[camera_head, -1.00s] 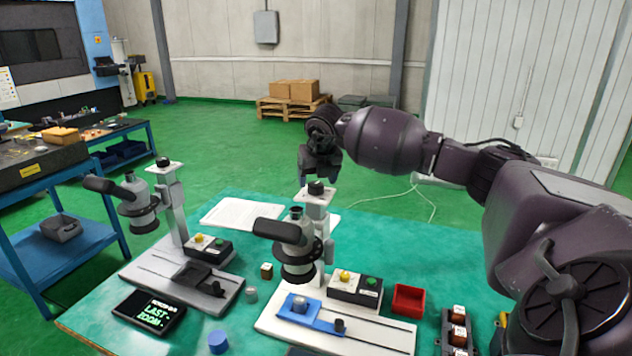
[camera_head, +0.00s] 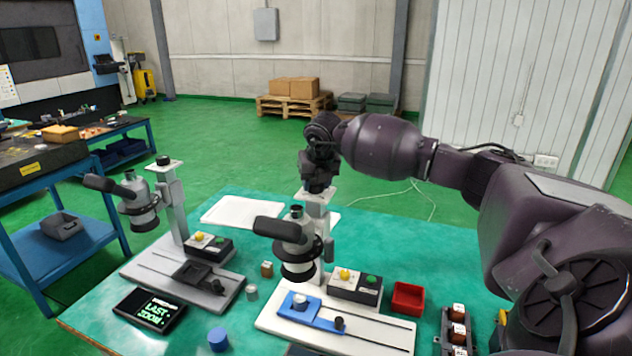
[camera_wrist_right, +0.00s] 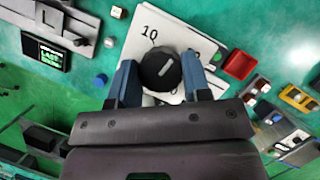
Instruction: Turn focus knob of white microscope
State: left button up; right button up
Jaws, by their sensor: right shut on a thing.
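The white microscope (camera_head: 292,250) stands on the green table on a white base, with a white column behind its dark eyepiece. Its black focus knob (camera_wrist_right: 160,71) sits on top of the column, on a white plate with numbers, and has a white mark line. My right gripper (camera_wrist_right: 158,80) has its two blue fingers on either side of the knob and is shut on it. In the head view my right gripper (camera_head: 318,186) comes down over the column top and hides the knob. My left gripper is not in view.
A grey microscope (camera_head: 140,205) with its own top knob stands at the left. A red bin (camera_head: 407,298), a dark rack with small blocks (camera_head: 457,335), a display (camera_head: 149,309) and a blue cylinder (camera_head: 218,340) are on the table. A white tray (camera_head: 243,212) lies behind.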

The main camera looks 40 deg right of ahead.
jog(key=shift+f+n+y+b, duration=0.1)
jog(key=shift+n+y+b, duration=0.3)
jog(key=shift+n+b, duration=0.6)
jog(key=n+y+b, duration=0.1)
jog(key=n, duration=0.3)
jog(key=shift+d, duration=0.1)
jog(key=n+y+b, duration=0.1)
jog(key=n+y, duration=0.1)
jog(key=n, duration=0.2)
jog(key=shift+n+y+b, duration=0.4)
jog(key=shift+n, duration=0.8)
jog(key=shift+d, duration=0.1)
jog(key=o, duration=0.9)
jog(key=shift+o, duration=0.2)
